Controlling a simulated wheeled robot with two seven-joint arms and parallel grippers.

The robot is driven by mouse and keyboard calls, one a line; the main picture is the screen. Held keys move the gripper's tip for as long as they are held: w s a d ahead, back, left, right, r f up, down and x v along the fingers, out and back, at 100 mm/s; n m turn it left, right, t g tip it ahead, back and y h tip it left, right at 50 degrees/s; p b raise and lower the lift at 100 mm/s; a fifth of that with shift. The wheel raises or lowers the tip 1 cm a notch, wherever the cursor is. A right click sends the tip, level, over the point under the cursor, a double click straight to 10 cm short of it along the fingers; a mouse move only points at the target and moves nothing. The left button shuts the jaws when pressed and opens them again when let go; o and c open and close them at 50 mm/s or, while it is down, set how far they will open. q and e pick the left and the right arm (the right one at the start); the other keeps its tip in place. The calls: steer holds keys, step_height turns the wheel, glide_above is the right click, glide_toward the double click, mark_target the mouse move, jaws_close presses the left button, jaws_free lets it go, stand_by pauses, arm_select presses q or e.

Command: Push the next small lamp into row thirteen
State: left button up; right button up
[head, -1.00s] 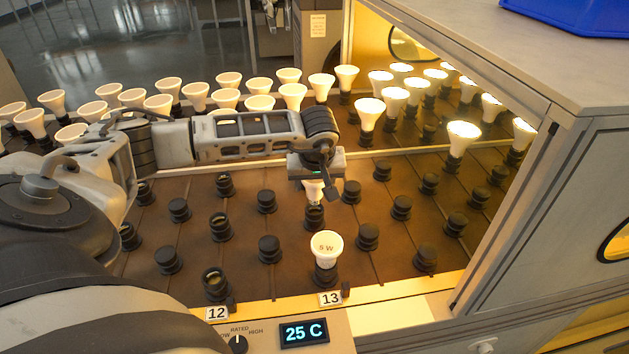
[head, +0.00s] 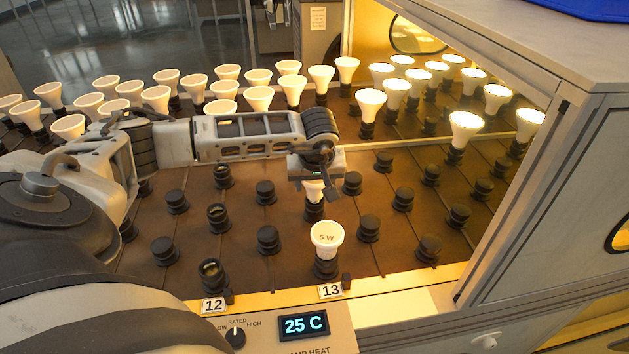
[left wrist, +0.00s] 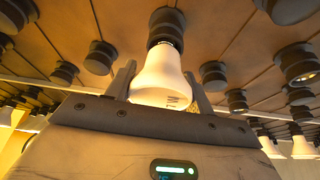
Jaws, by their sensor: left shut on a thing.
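My left gripper (head: 315,182) is over row thirteen, pointing down, shut on a small white lamp (head: 314,191). The lamp's base is at the second socket (head: 314,211) of the row, behind the front lamp. In the left wrist view the held lamp (left wrist: 164,80) sits between the two fingers (left wrist: 160,85), its neck at the black socket (left wrist: 167,25); how deep it sits is unclear. Another white lamp marked "5 W" (head: 327,236) stands upright in the front socket, above the "13" label (head: 331,290). My right gripper is not in view.
Empty black sockets (head: 268,240) stand in rows around the gripper. Lit lamps (head: 465,126) stand at the right inside the cabinet (head: 540,180). Unlit white lamps (head: 258,98) fill the back rows. A "25 C" display (head: 304,325) is at the front.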

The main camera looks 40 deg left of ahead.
arm_select(q)
steer(key=shift+f, duration=0.4)
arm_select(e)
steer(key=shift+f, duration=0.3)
arm_select(q)
steer(key=o, duration=1.1)
steer(key=shift+r, duration=0.1)
steer(key=shift+c, duration=0.2)
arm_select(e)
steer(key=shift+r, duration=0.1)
arm_select(q)
steer(key=shift+v, duration=0.75)
steer(key=v, duration=1.4)
steer(key=shift+r, duration=0.3)
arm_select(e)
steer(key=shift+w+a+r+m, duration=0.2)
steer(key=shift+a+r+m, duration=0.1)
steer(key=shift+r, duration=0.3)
